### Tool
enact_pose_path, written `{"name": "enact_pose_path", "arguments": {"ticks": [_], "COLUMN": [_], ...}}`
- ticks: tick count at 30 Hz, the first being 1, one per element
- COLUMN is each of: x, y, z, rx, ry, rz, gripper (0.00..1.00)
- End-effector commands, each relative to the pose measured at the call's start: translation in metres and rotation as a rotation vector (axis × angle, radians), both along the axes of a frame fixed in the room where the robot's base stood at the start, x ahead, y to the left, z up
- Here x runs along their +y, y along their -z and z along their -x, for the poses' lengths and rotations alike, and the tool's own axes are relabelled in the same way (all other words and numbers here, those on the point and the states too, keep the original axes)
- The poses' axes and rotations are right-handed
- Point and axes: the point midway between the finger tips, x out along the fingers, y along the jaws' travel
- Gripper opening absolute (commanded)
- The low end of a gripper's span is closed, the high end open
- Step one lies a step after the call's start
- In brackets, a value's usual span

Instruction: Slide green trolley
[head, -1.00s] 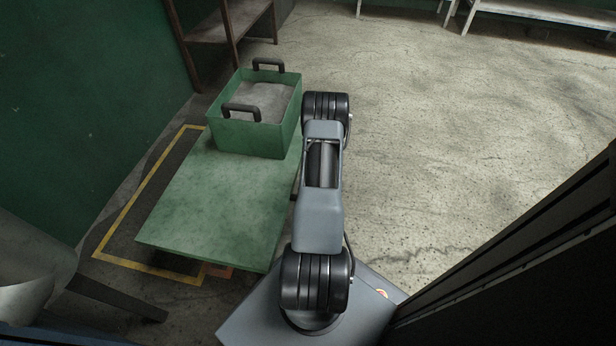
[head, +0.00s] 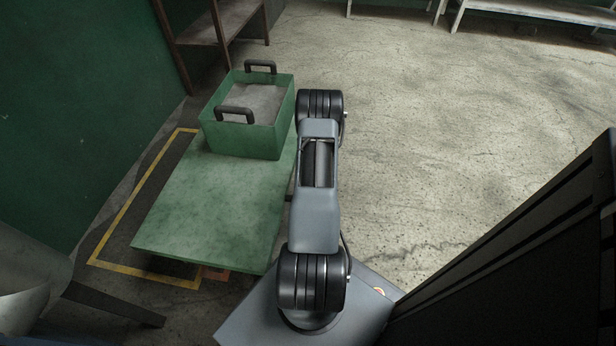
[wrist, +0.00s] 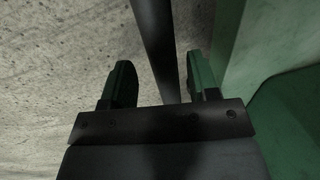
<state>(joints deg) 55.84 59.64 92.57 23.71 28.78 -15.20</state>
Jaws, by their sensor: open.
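The green trolley (head: 205,205) stands at the left in the head view, with a flat, worn green top. At its far end is a green box with two dark handles. In the wrist view, green surfaces (wrist: 255,45) fill the right side. A dark round bar (wrist: 153,35) runs between the two fingers of my gripper (wrist: 160,78). The fingers are open, one on each side of the bar, and do not close on it. I cannot tell whether the bar belongs to the trolley. In the head view my arm hides the gripper.
The green box (head: 222,138) holds grey material. Yellow floor marking (head: 125,218) borders the trolley's left side. A brown shelf (head: 222,35) stands behind, and a pale bench (head: 535,14) is at the back right. The concrete floor (head: 450,120) right of my arm is open.

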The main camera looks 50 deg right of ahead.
Motion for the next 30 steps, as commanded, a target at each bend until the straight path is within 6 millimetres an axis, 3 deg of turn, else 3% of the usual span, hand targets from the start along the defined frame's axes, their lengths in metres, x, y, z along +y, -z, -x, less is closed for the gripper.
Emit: {"name": "enact_pose_path", "arguments": {"ticks": [6,15,21,30], "x": [-0.005,-0.011,-0.012,-0.013], "y": [-0.048,-0.101,-0.119,-0.124], "z": [0.008,0.019,0.023,0.024], "rx": [-0.001,0.000,0.000,0.002], "ry": [0.004,0.005,0.003,0.004], "rz": [0.002,0.000,-0.001,-0.001], "gripper": [0.55,0.55,0.55,0.55]}}
